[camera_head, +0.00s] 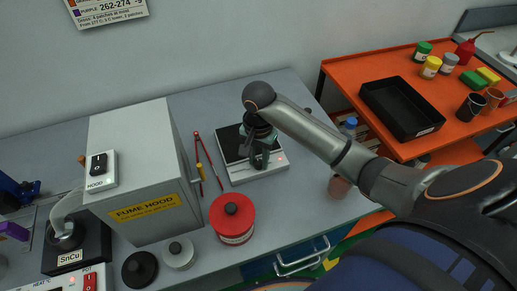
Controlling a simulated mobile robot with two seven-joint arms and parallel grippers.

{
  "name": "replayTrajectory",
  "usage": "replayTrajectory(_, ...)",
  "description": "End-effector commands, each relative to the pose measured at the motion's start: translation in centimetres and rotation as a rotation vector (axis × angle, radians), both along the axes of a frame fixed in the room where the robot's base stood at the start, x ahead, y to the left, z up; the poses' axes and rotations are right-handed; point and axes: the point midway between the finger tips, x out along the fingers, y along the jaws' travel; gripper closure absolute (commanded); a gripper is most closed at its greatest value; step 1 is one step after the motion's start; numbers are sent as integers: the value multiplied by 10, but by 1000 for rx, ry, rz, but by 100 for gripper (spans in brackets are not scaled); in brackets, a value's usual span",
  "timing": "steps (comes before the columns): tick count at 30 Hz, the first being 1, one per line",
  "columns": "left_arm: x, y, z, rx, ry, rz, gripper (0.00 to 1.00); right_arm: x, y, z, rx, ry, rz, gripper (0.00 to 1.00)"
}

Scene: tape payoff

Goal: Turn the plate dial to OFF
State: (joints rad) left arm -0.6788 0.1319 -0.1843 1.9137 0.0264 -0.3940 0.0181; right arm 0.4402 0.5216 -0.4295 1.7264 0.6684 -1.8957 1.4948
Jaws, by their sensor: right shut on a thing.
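The hot plate (240,174) is a white box with a black top. It stands on the grey bench right of the fume hood. My right gripper (259,163) reaches down from the right onto the front part of the plate. It is shut at the place of the plate dial. The dial itself is hidden by the fingers, so its setting cannot be read. A small red light shows on the panel beside the fingers. My left gripper is not in view.
The fume hood (137,160) stands to the left. Tongs (207,160) lie between it and the plate. A red lidded jar (232,218) stands in front. A brown cup (339,187) stands right. An orange table (445,135) holds a black tray (402,108).

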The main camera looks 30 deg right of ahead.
Motion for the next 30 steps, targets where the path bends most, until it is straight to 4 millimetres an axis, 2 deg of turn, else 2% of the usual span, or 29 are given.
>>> replayTrajectory(3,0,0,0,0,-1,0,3,0,0,0,0,0,0,100)
replayTrajectory(17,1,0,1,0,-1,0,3,0,0,1,0,0,32,100)
replayTrajectory(23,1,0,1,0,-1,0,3,0,-1,1,-1,-1,132,100)
replayTrajectory(30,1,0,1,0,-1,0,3,1,-1,1,-2,-1,336,100)
